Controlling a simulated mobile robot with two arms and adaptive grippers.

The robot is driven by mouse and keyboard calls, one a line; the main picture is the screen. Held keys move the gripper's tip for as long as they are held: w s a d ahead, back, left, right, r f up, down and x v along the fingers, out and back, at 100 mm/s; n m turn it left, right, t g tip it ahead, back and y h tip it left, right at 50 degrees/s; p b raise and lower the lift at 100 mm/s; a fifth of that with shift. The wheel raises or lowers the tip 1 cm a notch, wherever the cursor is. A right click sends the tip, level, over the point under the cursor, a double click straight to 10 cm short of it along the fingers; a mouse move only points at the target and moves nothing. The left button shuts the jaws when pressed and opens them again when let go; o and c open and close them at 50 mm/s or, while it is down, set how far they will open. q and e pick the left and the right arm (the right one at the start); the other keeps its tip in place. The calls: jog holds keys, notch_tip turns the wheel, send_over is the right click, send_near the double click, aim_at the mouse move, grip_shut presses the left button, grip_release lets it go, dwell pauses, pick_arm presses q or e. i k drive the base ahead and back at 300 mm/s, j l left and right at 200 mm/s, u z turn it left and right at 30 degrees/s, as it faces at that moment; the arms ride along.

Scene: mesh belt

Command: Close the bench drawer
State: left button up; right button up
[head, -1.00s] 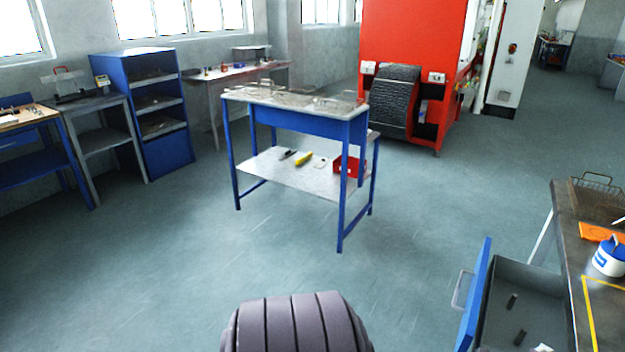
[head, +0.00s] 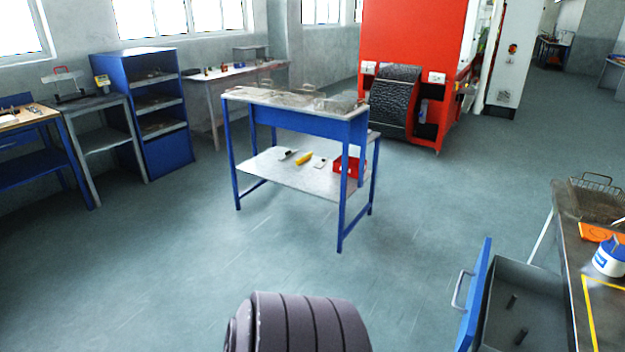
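The bench drawer (head: 474,297) is open at the lower right. It has a blue front with a pale bar handle (head: 460,290) facing left. Its grey inside holds a few small dark items (head: 513,300). The drawer sticks out to the left from under the dark-topped bench (head: 577,262) at the right edge. The lower end of the drawer is cut off by the picture edge. Neither of my grippers is in view.
A blue-legged table (head: 292,101) with a lower shelf stands mid-floor. A blue shelf unit (head: 145,110) and benches line the left wall. A red machine (head: 412,40) stands behind. The floor left of the drawer is clear. A wire basket (head: 597,190) and a blue-lidded tub (head: 610,258) are on the bench.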

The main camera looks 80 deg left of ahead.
aim_at(539, 307)
jog(key=j+u, duration=0.55)
jog(key=u, duration=0.2)
jog(key=i+j+u, duration=0.1)
jog(key=j+u, duration=0.3)
jog(key=l, duration=0.1)
